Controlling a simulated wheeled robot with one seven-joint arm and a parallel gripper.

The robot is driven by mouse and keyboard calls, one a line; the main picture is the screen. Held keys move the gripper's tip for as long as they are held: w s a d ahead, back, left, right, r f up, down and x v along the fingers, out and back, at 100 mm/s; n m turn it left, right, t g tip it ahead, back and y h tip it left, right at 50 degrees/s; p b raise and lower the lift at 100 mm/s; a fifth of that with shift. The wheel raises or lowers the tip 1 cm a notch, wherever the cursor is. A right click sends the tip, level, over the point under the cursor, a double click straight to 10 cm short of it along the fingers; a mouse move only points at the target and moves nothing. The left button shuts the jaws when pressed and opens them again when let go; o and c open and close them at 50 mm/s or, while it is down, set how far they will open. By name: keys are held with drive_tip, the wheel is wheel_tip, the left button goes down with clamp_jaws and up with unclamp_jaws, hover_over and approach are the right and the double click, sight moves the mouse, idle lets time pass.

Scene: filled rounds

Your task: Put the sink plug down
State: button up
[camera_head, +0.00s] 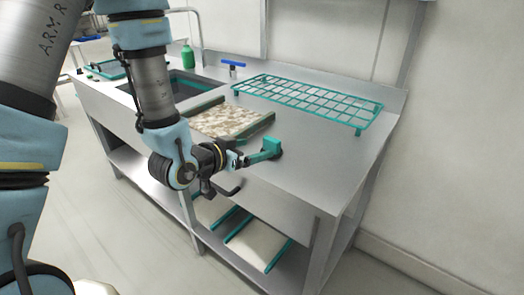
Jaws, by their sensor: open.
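My gripper (241,160) is open at the front edge of the steel counter (325,170). Just beyond its fingertips, a teal piece with an upright block (267,150) lies on the counter with a dark round part at its right end; it looks like the sink plug. The gripper is right beside the piece's near end; I cannot tell whether they touch. The sink basin (178,92) is behind my arm and partly hidden by it.
A pebble-patterned tray (222,120) with dark green sides lies left of the plug. A teal wire rack (310,99) stands behind. A green bottle (187,57) is at the back. Counter to the right is clear. Below, a shelf holds teal-edged pale items (258,243).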

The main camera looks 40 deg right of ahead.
drive_tip(key=shift+s+a+r+p, duration=0.15)
drive_tip(key=shift+r+p, duration=0.15)
drive_tip(key=shift+p, duration=0.5)
drive_tip(key=p, duration=0.3)
drive_tip(key=shift+a+r, duration=0.2)
drive_tip(key=shift+a, duration=0.2)
drive_tip(key=p+v, duration=0.1)
drive_tip(key=p, duration=0.2)
drive_tip(key=shift+s+a, duration=0.1)
drive_tip(key=shift+a, duration=0.2)
drive_tip(key=shift+f+p, duration=0.1)
drive_tip(key=shift+p, duration=0.2)
